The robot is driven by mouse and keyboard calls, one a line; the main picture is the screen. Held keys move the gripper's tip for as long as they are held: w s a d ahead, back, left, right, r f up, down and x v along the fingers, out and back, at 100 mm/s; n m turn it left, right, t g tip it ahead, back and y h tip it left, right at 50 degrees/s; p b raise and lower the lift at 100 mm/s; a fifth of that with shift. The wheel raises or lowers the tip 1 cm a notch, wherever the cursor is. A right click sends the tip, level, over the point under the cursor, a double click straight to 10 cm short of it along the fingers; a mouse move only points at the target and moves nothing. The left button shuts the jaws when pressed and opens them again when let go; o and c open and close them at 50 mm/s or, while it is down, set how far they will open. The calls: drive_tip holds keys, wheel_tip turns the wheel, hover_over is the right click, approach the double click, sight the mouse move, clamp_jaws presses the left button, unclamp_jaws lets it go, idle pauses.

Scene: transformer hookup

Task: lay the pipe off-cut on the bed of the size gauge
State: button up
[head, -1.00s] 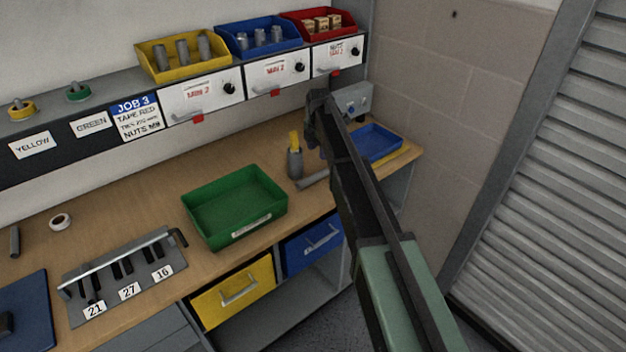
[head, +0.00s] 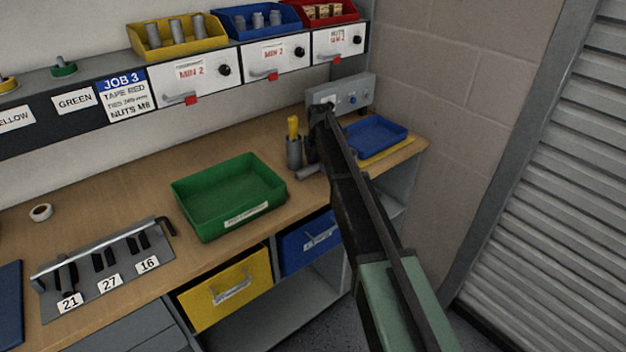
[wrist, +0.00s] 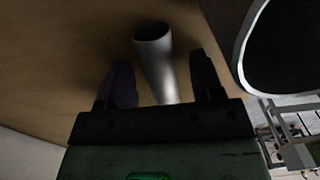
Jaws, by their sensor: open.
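The pipe off-cut (head: 308,173) is a short grey tube lying on the bench, right of the green bin. In the wrist view the pipe (wrist: 155,60) runs between the two dark fingers of my gripper (wrist: 164,82), its open end pointing away. My gripper is open, with a finger on each side of the pipe and visible gaps. In the head view my arm hides most of the fingers. A grey plate marked 21, 27 and 16 (head: 88,306), with dark pieces and a rod across it, lies at the left front. It may be the size gauge; I cannot tell for certain.
A grey holder (head: 294,153) with a yellow-handled item stands beside the pipe. A green bin (head: 213,225) lies between pipe and numbered plate. A blue tray (head: 376,138) and grey box (head: 362,92) are behind my arm. A large dark opening with a pale rim (wrist: 240,45) shows at the right.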

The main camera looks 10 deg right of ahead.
drive_tip(key=shift+f, duration=0.1)
clamp_jaws()
drive_tip(key=shift+p, duration=0.3)
